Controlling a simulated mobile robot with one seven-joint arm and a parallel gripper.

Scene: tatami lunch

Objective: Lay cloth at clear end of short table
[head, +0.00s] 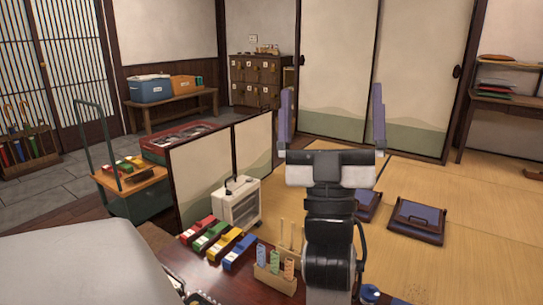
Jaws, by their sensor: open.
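My gripper (333,105) is raised in the middle of the head view, its two fingers spread wide with nothing between them. Below it, a dark reddish-brown low table (236,288) shows at the bottom; I cannot tell if it is the short table. Red, green, yellow and blue items (218,242) lie side by side on it, beside a wooden holder (275,275) with upright tags. My arm hides part of the table's right side. I cannot make out a cloth for certain; folded flat things (497,63) lie on the shelf at far right.
A folding screen (203,175) and a white heater-like box (236,203) stand behind the table. A green cart (133,190) stands at left. Dark flat pieces (416,221) lie on the tatami at right. Open tatami (480,210) surrounds them. A bench (172,106) holds boxes at the back.

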